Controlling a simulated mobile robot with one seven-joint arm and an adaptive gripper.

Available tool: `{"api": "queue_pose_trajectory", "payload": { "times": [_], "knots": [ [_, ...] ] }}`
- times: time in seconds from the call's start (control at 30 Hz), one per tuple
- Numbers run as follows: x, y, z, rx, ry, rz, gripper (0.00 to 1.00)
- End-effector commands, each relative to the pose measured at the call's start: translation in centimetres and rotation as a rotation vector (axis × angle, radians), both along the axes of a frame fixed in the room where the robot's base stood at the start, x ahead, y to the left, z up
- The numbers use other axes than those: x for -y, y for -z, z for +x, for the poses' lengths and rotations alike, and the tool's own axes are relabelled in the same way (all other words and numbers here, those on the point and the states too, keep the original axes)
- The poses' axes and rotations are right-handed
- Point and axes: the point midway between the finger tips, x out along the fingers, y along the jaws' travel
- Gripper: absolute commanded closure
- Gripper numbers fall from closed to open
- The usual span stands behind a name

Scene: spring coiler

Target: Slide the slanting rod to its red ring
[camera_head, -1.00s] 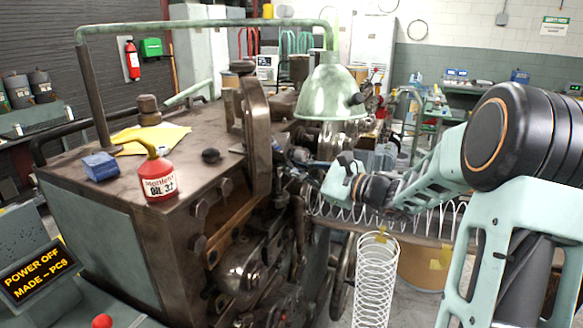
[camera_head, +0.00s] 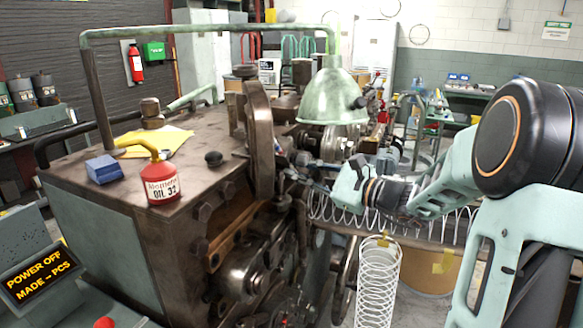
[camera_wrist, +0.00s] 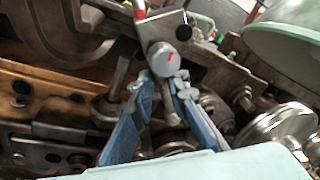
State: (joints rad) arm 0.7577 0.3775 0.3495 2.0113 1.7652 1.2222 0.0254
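In the wrist view a grey round-ended rod (camera_wrist: 171,62) with a red mark on its face stands between the two blue fingers of my gripper (camera_wrist: 164,84). The grey fingertips lie close on either side of it, and I cannot tell whether they press on it. A small red and white part (camera_wrist: 140,10) shows beyond it at the top edge; whether it is the red ring is unclear. In the head view my gripper (camera_head: 305,168) reaches left into the coiler's front mechanism. The rod and ring are too small or hidden to make out there.
The coiler (camera_head: 120,215) fills the left and middle, with a red oil can (camera_head: 162,184) and blue box (camera_head: 103,169) on top. A green lamp (camera_head: 332,95) hangs above my gripper. A long coil spring lies below my wrist, and an upright spring (camera_head: 377,285) stands in front.

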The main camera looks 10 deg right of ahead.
Motion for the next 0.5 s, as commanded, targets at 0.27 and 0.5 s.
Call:
{"api": "queue_pose_trajectory", "payload": {
  "times": [0.27,0.5],
  "knots": [
    [4.3,0.0,-4.3,-0.001,0.003,-0.001,0.85],
    [6.4,0.0,-6.7,0.000,0.001,-0.001,0.85]
  ]
}}
